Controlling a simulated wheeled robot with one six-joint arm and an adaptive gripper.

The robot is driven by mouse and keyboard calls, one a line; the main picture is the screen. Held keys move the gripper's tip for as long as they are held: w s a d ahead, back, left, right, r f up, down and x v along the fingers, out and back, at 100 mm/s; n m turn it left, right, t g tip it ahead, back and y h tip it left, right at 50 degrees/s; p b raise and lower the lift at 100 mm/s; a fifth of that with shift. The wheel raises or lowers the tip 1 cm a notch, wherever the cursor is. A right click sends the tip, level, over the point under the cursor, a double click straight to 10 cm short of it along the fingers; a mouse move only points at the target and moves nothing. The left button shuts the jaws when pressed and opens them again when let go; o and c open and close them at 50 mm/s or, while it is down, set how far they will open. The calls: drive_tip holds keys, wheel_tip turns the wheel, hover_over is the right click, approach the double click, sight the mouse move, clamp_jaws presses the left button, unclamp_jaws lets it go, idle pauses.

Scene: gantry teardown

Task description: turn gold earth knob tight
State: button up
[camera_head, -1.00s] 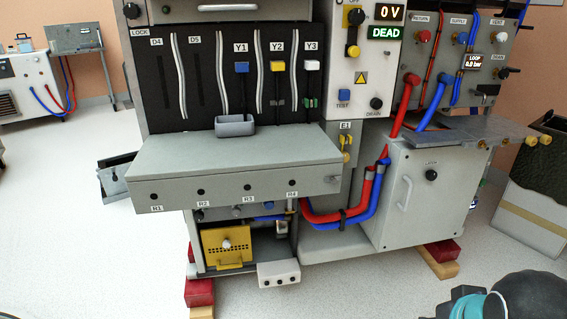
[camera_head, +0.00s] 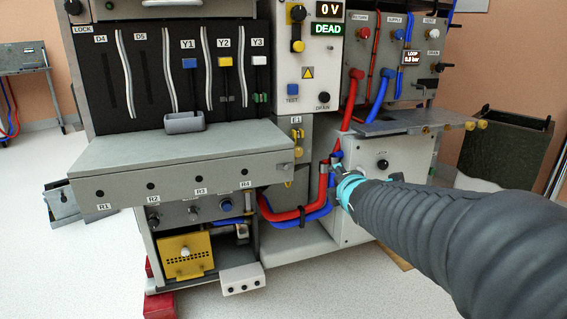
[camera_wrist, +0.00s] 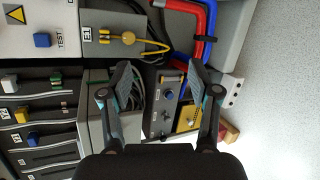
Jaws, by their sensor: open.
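The gold earth knob (camera_wrist: 128,38) is on the grey E1 panel (camera_wrist: 110,20) at the top of the wrist view, with a yellow cable running from it. A yellow fitting (camera_wrist: 104,36) sits between it and the E1 label. In the head view the gold knob (camera_head: 299,152) is small, below the E1 label. My gripper (camera_wrist: 160,78) is open and empty; its two fingers are spread below the knob in the wrist view, apart from it. In the head view my gripper (camera_head: 336,162) is to the right of the knob, in front of the red and blue hoses.
Red hose (camera_head: 287,215) and blue hose (camera_head: 316,219) bend close to my gripper. A grey shelf (camera_head: 170,165) juts out left of the E1 panel. A cabinet (camera_head: 350,226) stands behind my arm. The display reads 0 V and DEAD.

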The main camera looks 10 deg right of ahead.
sight(299, 153)
drive_tip(key=w+a+f+n+t+y+b, duration=0.1)
drive_tip(key=w+n, duration=0.4)
drive_tip(key=w, duration=0.3)
drive_tip(key=w+a+n+t+y+b, duration=0.1)
drive_tip(key=w+a+n+y, duration=0.1)
drive_tip(key=w+n, duration=0.3)
drive_tip(key=w+a+f+n+t+y+b, duration=0.1)
drive_tip(key=w+n, duration=0.4)
drive_tip(key=w, duration=0.7)
drive_tip(key=shift+a+f+n+t+y, duration=0.3)
drive_tip(key=shift+a+f+t+y, duration=0.1)
drive_tip(key=shift+a, duration=0.2)
drive_tip(key=c, duration=1.1)
